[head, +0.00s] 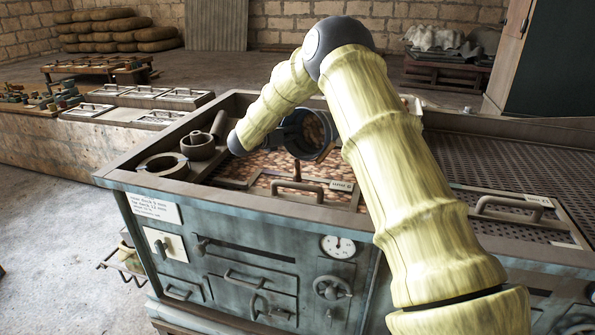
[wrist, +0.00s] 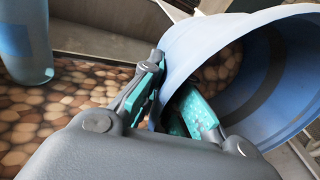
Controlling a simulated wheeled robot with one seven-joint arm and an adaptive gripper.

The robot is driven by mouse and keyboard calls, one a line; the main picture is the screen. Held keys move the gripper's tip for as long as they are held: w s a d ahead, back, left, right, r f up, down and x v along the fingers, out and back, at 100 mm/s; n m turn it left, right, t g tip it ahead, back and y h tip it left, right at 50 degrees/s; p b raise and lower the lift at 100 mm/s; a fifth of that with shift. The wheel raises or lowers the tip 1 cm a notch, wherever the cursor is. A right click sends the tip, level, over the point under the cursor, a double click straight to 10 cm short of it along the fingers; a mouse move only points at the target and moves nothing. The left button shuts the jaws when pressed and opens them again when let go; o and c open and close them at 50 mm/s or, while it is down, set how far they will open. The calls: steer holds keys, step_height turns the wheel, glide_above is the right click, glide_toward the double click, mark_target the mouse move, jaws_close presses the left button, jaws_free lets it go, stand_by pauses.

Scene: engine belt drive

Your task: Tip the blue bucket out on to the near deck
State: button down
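The blue bucket (head: 308,134) is tilted well over above the brown pebbly deck (head: 250,166), with its mouth toward the head camera. Brown pieces show inside its mouth. In the wrist view the bucket (wrist: 205,40) fills the right side. My gripper (wrist: 174,76) has its teal-padded fingers on either side of the bucket's wall at the rim, one outside and one inside, gripping it.
A lift-out panel with a handle (head: 298,188) lies at the deck's front. A dark pot (head: 198,146) and a ring (head: 161,164) stand at the left. A perforated deck (head: 490,165) lies right. Another blue vessel (wrist: 25,40) shows in the wrist view.

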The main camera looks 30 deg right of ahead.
steer(key=shift+a+r+b, duration=0.1)
steer(key=shift+a+b, duration=0.05)
steer(key=shift+b, duration=0.25)
steer(key=shift+a+h+b, duration=0.1)
steer(key=shift+h+b, duration=0.2)
steer(key=shift+b, duration=0.05)
steer(key=shift+s+a+r+t+h+b, duration=0.35)
steer(key=shift+h+b, duration=0.35)
steer(key=shift+b, duration=1.7)
stand_by(0.6)
steer(key=shift+s+a+r+t+h+b, duration=0.15)
steer(key=shift+a+h+b, duration=0.15)
steer(key=shift+b, duration=0.95)
steer(key=shift+w+a+r+t+h+b, duration=0.15)
steer(key=shift+h+b, duration=0.25)
steer(key=shift+b, duration=0.8)
steer(key=shift+s+m, duration=0.15)
steer(key=shift+m, duration=0.15)
